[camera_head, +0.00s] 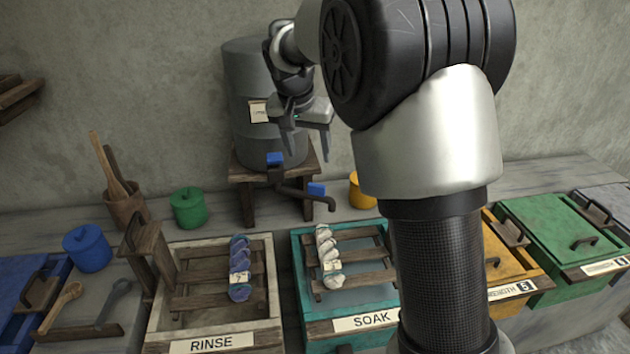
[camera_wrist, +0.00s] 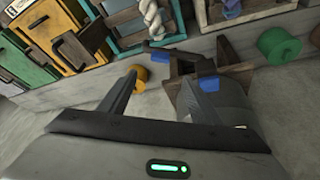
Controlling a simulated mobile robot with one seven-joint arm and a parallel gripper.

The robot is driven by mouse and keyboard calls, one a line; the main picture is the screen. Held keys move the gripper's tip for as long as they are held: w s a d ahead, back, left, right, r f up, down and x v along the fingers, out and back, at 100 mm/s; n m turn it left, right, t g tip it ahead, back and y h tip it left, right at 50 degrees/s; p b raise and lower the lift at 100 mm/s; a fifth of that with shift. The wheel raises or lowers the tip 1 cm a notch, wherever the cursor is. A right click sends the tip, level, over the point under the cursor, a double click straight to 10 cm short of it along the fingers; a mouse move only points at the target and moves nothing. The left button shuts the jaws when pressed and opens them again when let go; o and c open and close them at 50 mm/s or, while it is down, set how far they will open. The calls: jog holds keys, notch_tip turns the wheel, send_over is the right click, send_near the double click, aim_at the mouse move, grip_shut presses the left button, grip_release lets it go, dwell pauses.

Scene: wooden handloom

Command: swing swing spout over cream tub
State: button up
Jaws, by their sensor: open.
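The dark swing spout (camera_head: 295,190) comes off the foot of a grey barrel (camera_head: 246,80) and points right, its bent tip above the counter behind the teal SOAK tub. It has blue parts at its valve (camera_head: 275,159) and on its arm (camera_head: 316,188). In the wrist view the spout (camera_wrist: 160,56) shows beyond my fingers. The cream tub (camera_head: 272,290), labelled RINSE, stands left of the teal tub, and a blue-grey skein lies on its rack. My gripper (camera_head: 306,156) is open and empty, pointing down above the spout; it also shows in the wrist view (camera_wrist: 158,84).
The teal tub (camera_head: 305,285) holds a white skein on its rack. Green (camera_head: 188,208), blue (camera_head: 87,248) and yellow (camera_head: 361,192) pots stand on the counter. A wooden stand (camera_head: 241,175) carries the barrel. My arm hides part of the right side.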

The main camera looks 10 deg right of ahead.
aim_at(316, 186)
jog(key=x, duration=1.4)
jog(key=shift+w+f+b, duration=0.1)
jog(key=shift+f+b, duration=0.25)
jog(key=shift+b, duration=0.05)
grip_shut()
jog(key=shift+a, duration=0.1)
